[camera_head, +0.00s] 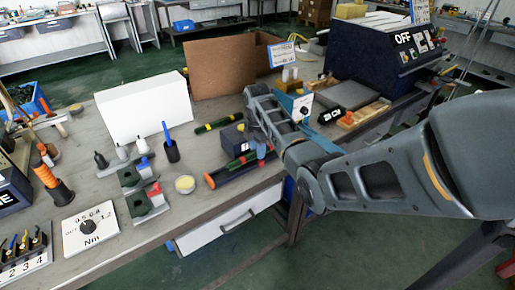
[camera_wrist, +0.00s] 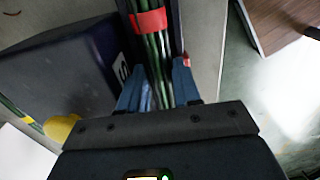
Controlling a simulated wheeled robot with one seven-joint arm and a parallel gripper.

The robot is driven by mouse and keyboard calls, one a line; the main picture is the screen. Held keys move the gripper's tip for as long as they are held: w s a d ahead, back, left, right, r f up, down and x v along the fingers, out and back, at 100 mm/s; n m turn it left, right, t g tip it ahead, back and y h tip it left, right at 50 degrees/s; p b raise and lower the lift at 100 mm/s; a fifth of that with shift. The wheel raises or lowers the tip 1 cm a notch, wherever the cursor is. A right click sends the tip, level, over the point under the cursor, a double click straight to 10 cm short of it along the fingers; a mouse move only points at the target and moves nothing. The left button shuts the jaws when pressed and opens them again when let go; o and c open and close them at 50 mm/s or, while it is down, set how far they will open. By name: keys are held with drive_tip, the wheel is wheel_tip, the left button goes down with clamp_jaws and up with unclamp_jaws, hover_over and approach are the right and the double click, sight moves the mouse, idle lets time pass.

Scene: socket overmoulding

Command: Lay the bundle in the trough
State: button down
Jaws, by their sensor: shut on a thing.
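The bundle (camera_wrist: 152,45), dark and green strands with a red band, runs between the blue fingertips of my gripper (camera_wrist: 156,88) in the wrist view. My gripper is shut on it. Dark walls of the trough (camera_wrist: 176,30) flank the bundle along both sides there. In the head view the bundle (camera_head: 238,162) shows as a green length with red, over the long dark trough (camera_head: 232,176) near the table's front edge. My gripper (camera_head: 262,152) is at its right part and hides some of it. I cannot tell whether the bundle touches the trough floor.
A dark box (camera_head: 233,137) stands just behind the trough; its side also shows in the wrist view (camera_wrist: 60,75). Another green-and-yellow length (camera_head: 218,124) lies farther back. A yellow-filled cup (camera_head: 185,184) and a black pen holder (camera_head: 171,152) stand to the left.

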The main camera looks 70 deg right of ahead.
drive_tip(key=shift+f+b, duration=0.3)
drive_tip(key=shift+f, duration=0.3)
drive_tip(key=shift+r, duration=0.1)
drive_tip(key=shift+r+p, duration=0.85)
drive_tip(key=shift+p, duration=0.15)
drive_tip(key=shift+p, duration=0.4)
idle(0.6)
drive_tip(key=shift+f+b, duration=0.6)
drive_tip(key=shift+f, duration=0.3)
idle(0.7)
drive_tip(key=c, duration=0.7)
unclamp_jaws()
drive_tip(key=shift+r, duration=0.1)
